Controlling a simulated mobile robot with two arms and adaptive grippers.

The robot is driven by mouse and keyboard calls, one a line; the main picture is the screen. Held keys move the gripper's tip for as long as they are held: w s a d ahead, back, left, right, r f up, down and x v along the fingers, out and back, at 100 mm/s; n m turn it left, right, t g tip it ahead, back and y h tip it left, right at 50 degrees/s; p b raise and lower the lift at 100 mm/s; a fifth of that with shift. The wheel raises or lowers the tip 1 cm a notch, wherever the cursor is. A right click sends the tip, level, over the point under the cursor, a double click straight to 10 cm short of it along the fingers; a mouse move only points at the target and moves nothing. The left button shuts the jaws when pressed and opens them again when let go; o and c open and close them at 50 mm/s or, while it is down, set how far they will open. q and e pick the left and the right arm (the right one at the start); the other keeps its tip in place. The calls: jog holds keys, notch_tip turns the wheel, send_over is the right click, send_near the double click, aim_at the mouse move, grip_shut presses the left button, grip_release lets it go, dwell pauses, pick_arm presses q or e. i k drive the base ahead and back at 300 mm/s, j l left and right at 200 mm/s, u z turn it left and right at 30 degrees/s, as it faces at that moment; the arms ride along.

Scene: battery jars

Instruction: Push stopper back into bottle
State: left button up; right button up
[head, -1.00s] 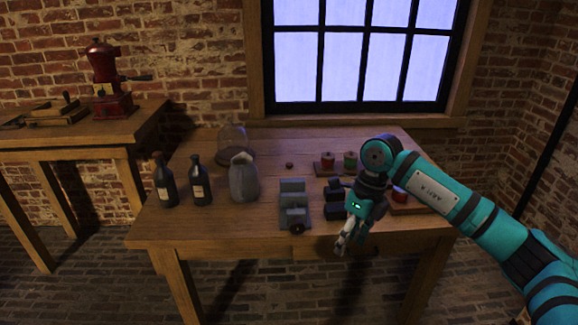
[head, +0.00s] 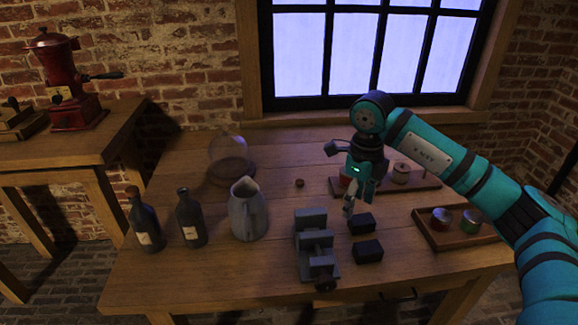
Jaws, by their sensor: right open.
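Two dark bottles with pale labels stand upright at the left of the wooden table. The left bottle (head: 147,228) has a brown top that looks like a stopper; the bottle beside it (head: 191,222) shows a dark neck with no stopper that I can make out. A small brown piece, probably the stopper (head: 299,183), lies on the table behind the grey pitcher. My right gripper (head: 350,208) is open and empty, pointing down over the table, to the right of the brown piece and apart from it. My left gripper is out of view.
The grey pitcher (head: 247,213) stands between the bottles and a grey vise (head: 314,247). A glass dome (head: 230,165) is behind. Two black blocks (head: 367,250), a rack with spools (head: 425,180) and a wooden tray (head: 432,242) with jars fill the right. The front left is clear.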

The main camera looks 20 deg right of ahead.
aim_at(189, 215)
jog(key=i, duration=1.05)
